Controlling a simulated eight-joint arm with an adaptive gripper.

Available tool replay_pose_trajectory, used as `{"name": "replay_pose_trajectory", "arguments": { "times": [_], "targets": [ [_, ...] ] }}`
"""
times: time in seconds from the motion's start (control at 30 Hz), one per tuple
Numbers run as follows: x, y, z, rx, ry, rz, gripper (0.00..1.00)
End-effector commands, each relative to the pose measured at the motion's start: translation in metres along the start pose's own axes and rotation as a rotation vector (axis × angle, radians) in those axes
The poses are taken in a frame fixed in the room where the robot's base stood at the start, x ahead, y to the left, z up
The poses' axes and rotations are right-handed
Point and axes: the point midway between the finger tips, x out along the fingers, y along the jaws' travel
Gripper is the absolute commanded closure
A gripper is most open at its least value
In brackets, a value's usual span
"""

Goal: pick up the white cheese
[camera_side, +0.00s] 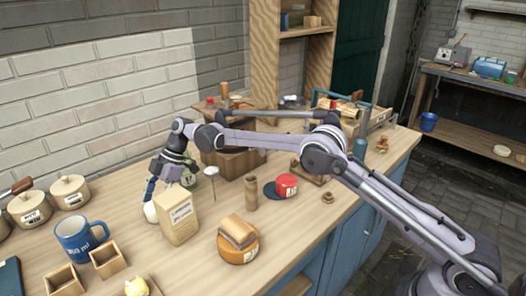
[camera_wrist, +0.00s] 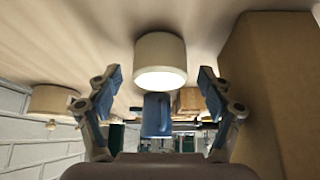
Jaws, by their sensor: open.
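The white cheese (camera_wrist: 160,58), a pale short cylinder, stands on the wooden table, upside down in the wrist view, at top centre between my fingertips' directions. In the side view the white cheese (camera_side: 150,212) shows only in part, left of and behind the beige carton (camera_side: 178,219). My gripper (camera_side: 151,190) is low over the table at the cheese, fingers pointing down. In the wrist view my gripper (camera_wrist: 160,72) is open, one blue finger on each side of the cheese, with gaps visible. Whether the fingertips are level with the cheese I cannot tell.
The tall carton (camera_wrist: 275,90) stands close to my right finger in the wrist view. A blue mug (camera_side: 80,241), canisters (camera_side: 70,191) and small wooden boxes (camera_side: 108,261) are at left. An orange wheel with a block (camera_side: 239,243) is in front; a red-topped piece (camera_side: 286,185) is further right.

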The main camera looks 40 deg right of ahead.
Motion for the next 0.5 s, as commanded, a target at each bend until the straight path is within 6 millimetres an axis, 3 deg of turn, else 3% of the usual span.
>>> {"name": "replay_pose_trajectory", "arguments": {
  "times": [0.1, 0.3, 0.5],
  "targets": [
    [0.0094, -0.0001, 0.0002, 0.000, 0.000, 0.000, 0.20],
    [0.0099, 0.0000, 0.0004, 0.000, 0.000, 0.000, 0.20],
    [0.0097, 0.0000, 0.0003, 0.000, 0.000, 0.000, 0.78]
  ]
}}
